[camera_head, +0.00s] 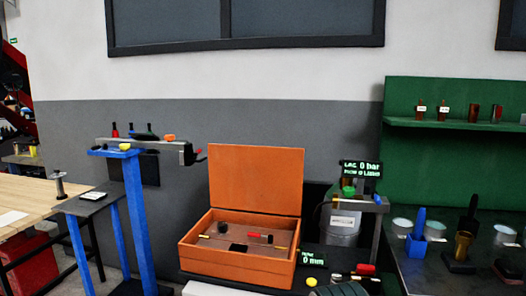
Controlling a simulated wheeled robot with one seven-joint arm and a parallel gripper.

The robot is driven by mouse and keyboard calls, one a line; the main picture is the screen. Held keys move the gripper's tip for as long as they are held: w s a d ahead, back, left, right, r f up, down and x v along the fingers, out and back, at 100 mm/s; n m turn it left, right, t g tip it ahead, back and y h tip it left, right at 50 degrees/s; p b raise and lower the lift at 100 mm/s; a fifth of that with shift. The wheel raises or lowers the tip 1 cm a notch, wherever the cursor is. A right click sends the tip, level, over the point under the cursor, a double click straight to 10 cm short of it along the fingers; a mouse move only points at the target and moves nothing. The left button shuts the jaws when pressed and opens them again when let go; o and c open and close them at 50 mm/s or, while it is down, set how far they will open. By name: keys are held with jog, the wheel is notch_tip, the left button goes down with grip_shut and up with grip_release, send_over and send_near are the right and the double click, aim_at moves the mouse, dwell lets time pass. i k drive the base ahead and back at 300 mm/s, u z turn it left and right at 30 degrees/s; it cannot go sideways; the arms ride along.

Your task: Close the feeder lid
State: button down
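An orange box (235,266) stands on a dark surface at the lower middle. Its flat orange lid (255,180) is hinged at the back edge and stands open, nearly upright. Inside the box, small dark knobs, a red-ended part and a dark square show on a brown panel (225,229). No label marks it as the feeder; it is the only clearly open lid I see. I cannot make out my gripper in this view.
A grey canister (342,226) with displays stands right of the box. A blue stand (137,220) with a grey crossbar is at left, beside a wooden table (22,201). A dark bench (440,270) with cups is at right. A dark ribbed object (340,290) is cut off below.

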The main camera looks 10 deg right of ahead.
aim_at(265, 179)
jog(key=u, duration=0.7)
jog(key=i, duration=1.55)
jog(key=z, duration=0.95)
